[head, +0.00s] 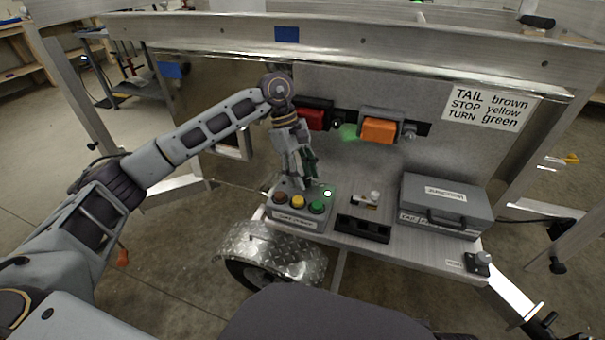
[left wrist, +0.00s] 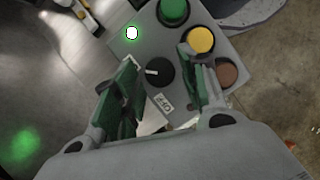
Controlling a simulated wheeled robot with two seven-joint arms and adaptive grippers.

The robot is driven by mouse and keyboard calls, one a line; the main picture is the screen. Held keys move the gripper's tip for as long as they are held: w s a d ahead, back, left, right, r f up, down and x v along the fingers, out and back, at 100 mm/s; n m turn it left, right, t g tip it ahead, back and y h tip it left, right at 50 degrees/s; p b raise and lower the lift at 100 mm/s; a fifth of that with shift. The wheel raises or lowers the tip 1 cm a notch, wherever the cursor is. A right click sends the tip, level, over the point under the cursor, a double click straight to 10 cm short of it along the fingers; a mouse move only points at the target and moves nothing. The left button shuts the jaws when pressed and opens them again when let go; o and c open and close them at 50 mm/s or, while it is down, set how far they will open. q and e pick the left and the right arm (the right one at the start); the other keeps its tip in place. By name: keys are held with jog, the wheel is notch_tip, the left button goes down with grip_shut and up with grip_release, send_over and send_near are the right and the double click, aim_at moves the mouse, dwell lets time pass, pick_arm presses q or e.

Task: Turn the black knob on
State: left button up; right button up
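The black knob (left wrist: 160,72) is round with a white pointer line. It sits on a grey control box (head: 302,220) beside a small label. In the left wrist view my left gripper (left wrist: 160,80) is open, with its green-padded fingers on either side of the knob; I cannot tell whether they touch it. In the head view my left gripper (head: 304,178) points down at the back of the box and hides the knob. A lit green-white lamp (left wrist: 132,33) glows near the knob. My right gripper is not in view.
The box carries a green button (left wrist: 174,11), a yellow button (left wrist: 199,40) and a brown button (left wrist: 227,72) close to the fingers. A black holder (head: 363,228) and a grey case (head: 440,205) stand to the right. Red (head: 314,117) and orange (head: 381,130) lamps are on the panel behind.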

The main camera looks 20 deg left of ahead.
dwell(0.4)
pick_arm(q)
jog(key=shift+v, duration=6)
